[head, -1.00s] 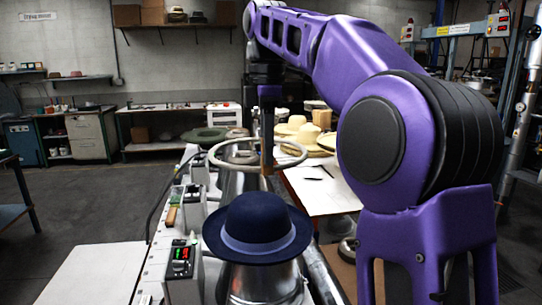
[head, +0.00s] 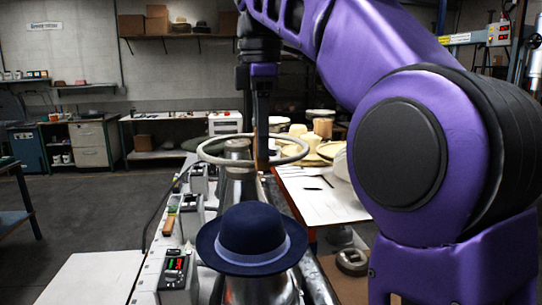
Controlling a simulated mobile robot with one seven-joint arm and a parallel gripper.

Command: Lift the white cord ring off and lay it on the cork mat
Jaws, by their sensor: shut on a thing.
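The white cord ring (head: 302,153) is a pale, thin hoop, roughly level, over the row of metal forms. My gripper (head: 262,164) points straight down and is shut on the ring's near right side. The tapered metal form (head: 238,183) behind the hat shows through the ring's opening. I cannot tell whether its top is inside the ring or just below it. A flat brown surface (head: 328,266) shows low at the right of the bench; I cannot tell whether it is the cork mat.
A navy hat (head: 252,236) sits on the nearest metal form. Control boxes (head: 177,271) line the left side of the bench. A white-topped table (head: 318,203) with straw hats behind stands to the right. My arm hides much of the right.

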